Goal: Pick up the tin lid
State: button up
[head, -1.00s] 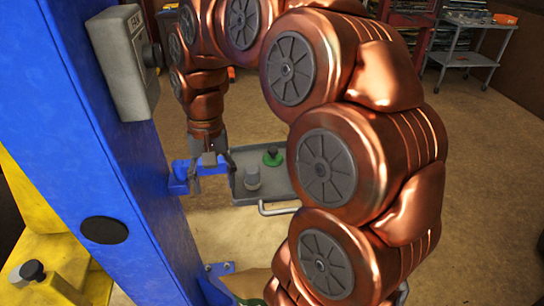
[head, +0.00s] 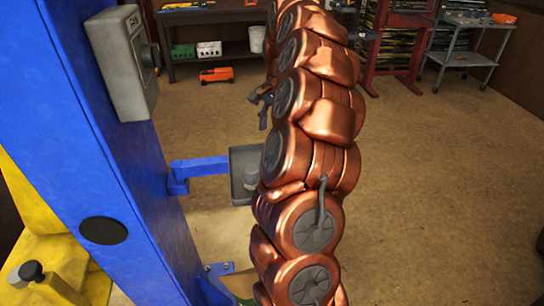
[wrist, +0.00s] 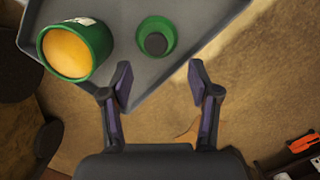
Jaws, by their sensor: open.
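The tin lid (wrist: 156,38), a green disc with a raised dark knob, lies on a grey tray (wrist: 190,52) in the wrist view. A green tin (wrist: 76,50) with an orange-yellow inside and a pale label stands to its left. My gripper (wrist: 160,72) is open and empty. Its fingertips appear below the lid in the picture, one to each side, with no contact visible. In the head view my gripper (head: 264,108) shows partly beside my arm. The tray (head: 240,158) shows there only at its left end; my arm hides the lid.
A blue post (head: 85,140) with a grey switch box (head: 120,60) stands at left. A blue bracket (head: 200,167) reaches from it toward the tray. A grey cart (head: 462,60) stands at back right.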

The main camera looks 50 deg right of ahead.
jog(key=shift+a+f, duration=0.25)
jog(key=shift+f, duration=0.8)
jog(key=shift+s+a+f+p, duration=0.15)
jog(key=shift+f+p, duration=0.25)
jog(key=shift+f, duration=0.3)
jog(key=shift+s+a+f+p, duration=0.1)
jog(key=shift+f+p, duration=0.35)
jog(key=shift+f, duration=0.2)
jog(key=shift+s+a+f+p, duration=0.15)
jog(key=shift+f+p, duration=0.25)
jog(key=shift+f, duration=0.75)
jog(key=c, duration=1.2)
